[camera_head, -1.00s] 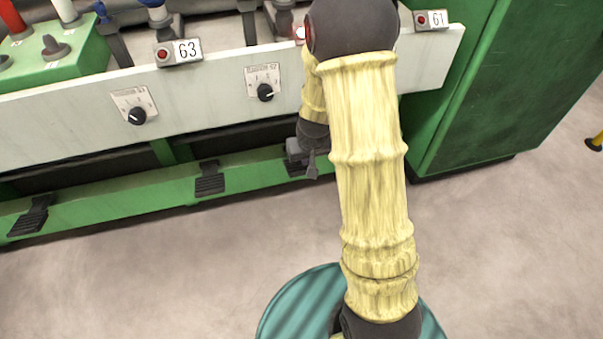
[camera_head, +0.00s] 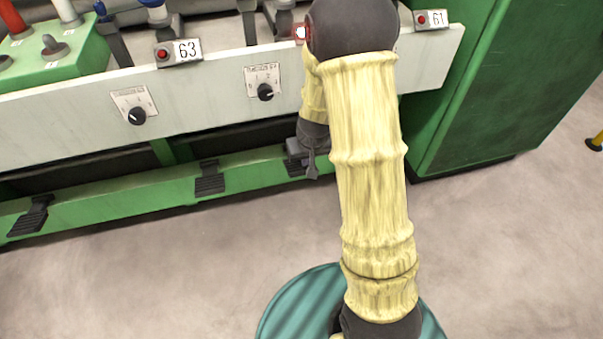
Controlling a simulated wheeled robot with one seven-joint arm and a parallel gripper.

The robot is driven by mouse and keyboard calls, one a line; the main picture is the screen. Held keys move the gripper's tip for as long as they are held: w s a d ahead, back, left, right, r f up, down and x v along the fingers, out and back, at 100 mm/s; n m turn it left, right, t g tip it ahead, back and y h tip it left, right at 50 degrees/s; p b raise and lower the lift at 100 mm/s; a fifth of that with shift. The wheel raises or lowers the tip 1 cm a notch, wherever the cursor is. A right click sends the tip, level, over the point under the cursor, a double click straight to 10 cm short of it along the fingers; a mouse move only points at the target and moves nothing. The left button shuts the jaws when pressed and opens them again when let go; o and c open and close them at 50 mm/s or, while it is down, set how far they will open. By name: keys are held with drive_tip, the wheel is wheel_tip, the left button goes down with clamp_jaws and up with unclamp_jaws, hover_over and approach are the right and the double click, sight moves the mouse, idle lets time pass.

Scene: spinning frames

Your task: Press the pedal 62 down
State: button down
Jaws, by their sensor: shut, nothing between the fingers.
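My gripper (camera_head: 311,168) is shut and empty, pointing down at the low green rail, just left of my yellow-sleeved arm. A dark pedal (camera_head: 293,168) on the rail lies right at the gripper, partly covered by it. It seems to be pedal 62, but no number shows on it. The gripper looks very close to it; I cannot tell whether they touch or whether the pedal is down. The number plate between 63 and 61 is mostly hidden by my arm.
Another dark pedal (camera_head: 210,178) is on the rail to the left, and one more (camera_head: 33,215) at far left. Plate 63 (camera_head: 178,51) and plate 61 (camera_head: 431,19) top the white panel (camera_head: 205,95) with knobs. A green cabinet (camera_head: 500,90) stands right.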

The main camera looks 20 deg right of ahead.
drive_tip(key=shift+f+b, duration=2.1)
drive_tip(key=shift+f, duration=0.65)
drive_tip(key=s+r, duration=0.3)
drive_tip(key=s, duration=0.4)
drive_tip(key=shift+s+r+p, duration=0.25)
drive_tip(key=shift+r+p, duration=0.05)
drive_tip(key=shift+p, duration=0.05)
idle(1.9)
